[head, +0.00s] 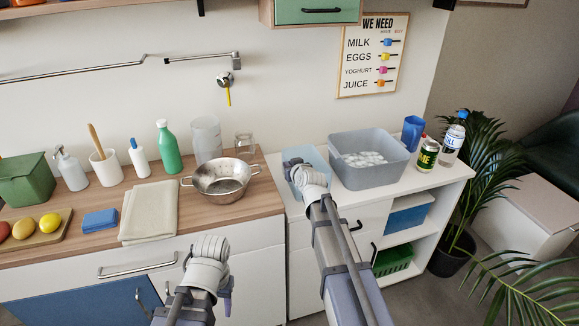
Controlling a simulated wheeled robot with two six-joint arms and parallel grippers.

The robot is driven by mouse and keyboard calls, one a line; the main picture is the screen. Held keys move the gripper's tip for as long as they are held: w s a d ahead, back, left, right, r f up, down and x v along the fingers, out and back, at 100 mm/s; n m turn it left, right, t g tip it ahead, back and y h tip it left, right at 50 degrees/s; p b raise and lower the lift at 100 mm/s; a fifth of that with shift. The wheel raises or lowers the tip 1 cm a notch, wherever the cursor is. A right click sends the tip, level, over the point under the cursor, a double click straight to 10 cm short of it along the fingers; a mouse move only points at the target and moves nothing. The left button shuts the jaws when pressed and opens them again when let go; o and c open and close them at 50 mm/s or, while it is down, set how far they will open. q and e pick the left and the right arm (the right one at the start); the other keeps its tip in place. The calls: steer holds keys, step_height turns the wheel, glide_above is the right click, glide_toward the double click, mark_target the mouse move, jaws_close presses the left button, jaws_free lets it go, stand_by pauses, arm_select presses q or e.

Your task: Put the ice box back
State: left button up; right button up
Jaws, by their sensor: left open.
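A grey-blue open bin (345,174) holding white ice-like pieces (364,159) stands on the white counter at the right. A smaller light blue box (318,156) stands just left of it, partly hidden by my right gripper (291,166). The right gripper is over or at this light blue box; I cannot tell whether it touches it, and its jaws are too small and covered to read. My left gripper (210,246) is open, in front of the wooden counter's front edge, away from both boxes, with nothing seen in it.
A green can (427,155), a water bottle (453,141) and a blue cup (412,132) stand right of the bin. A metal colander (222,180) and beige cloth (149,211) lie on the wooden counter. A blue box (408,216) and green basket (393,260) fill shelves below.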

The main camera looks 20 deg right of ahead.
steer(key=o, duration=0.3)
steer(key=shift+r, duration=0.1)
steer(key=shift+r, duration=0.15)
steer(key=p+v, duration=0.5)
steer(key=v, duration=0.7)
